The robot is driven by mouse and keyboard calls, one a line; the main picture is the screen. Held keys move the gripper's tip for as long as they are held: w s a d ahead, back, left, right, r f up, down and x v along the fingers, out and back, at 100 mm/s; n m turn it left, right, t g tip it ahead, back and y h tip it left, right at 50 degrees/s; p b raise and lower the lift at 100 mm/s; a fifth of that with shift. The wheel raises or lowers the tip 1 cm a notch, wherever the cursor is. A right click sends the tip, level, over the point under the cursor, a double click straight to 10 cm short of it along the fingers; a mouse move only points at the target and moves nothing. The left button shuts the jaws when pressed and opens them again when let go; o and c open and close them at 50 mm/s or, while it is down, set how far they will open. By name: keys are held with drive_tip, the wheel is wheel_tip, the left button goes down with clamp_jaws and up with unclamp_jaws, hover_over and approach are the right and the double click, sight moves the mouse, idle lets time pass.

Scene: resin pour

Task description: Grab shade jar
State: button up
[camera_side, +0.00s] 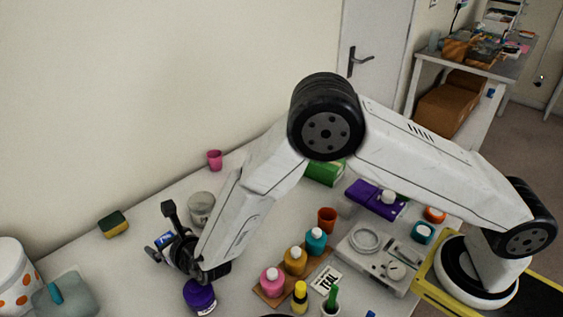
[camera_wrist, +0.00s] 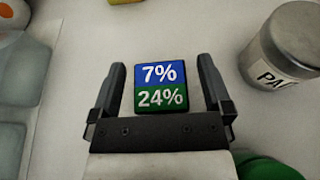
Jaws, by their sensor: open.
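My gripper (camera_side: 172,236) is open at the left part of the table. In the wrist view its two fingers (camera_wrist: 161,66) stand apart, either side of a small dark block with a blue and green face reading 7% and 24% (camera_wrist: 160,85). The block's blue face also shows by the fingers in the side view (camera_side: 165,239). I cannot tell its depth relative to the fingertips. No label reads shade. Jar-like candidates are a purple jar (camera_side: 200,297) below my gripper and a grey lidded jar (camera_side: 202,208) behind it, marked PA in the wrist view (camera_wrist: 285,48).
A round green thing (camera_wrist: 265,167) is partly cut off at the lower right of the wrist view. Pink (camera_side: 272,281), amber (camera_side: 295,262) and teal (camera_side: 316,241) bottles stand right of my gripper. A sponge (camera_side: 114,224) and a spotted bucket (camera_side: 14,270) are left.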

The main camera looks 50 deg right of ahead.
drive_tip(key=c, duration=1.3)
drive_tip(key=shift+c, duration=0.2)
drive_tip(key=shift+r, duration=0.15)
drive_tip(key=shift+r, duration=0.75)
drive_tip(key=s+d+r, duration=0.6)
drive_tip(key=s+r, duration=0.5)
drive_tip(key=s, duration=0.1)
drive_tip(key=shift+s, duration=0.35)
drive_tip(key=shift+r, duration=0.1)
